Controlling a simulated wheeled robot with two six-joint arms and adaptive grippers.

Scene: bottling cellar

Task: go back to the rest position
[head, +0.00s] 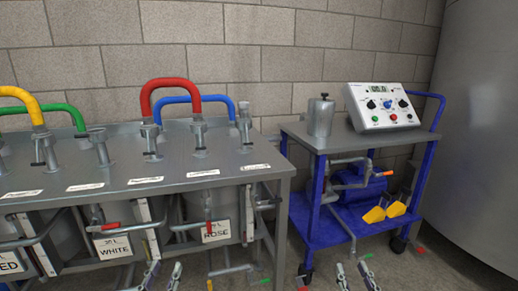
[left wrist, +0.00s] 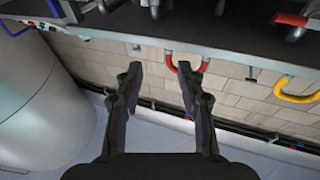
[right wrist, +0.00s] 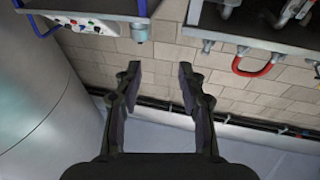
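My left gripper (head: 163,275) shows at the bottom of the head view, in front of the steel bench. Its two fingers stand apart with nothing between them, as the left wrist view (left wrist: 168,75) also shows. My right gripper (head: 354,276) is at the bottom right of the head view, in front of the blue cart. Its fingers are also apart and empty in the right wrist view (right wrist: 160,80). Both grippers are clear of the bench and the cart. Most of both arms is out of the head view.
A steel bench (head: 225,163) carries valves and coloured hoses, including a red hose (head: 170,82). Labelled tanks (head: 233,222) stand below. A blue cart (head: 325,232) holds a control box (head: 382,106) and a steel canister (head: 320,117). A large tank (head: 478,130) stands at the right.

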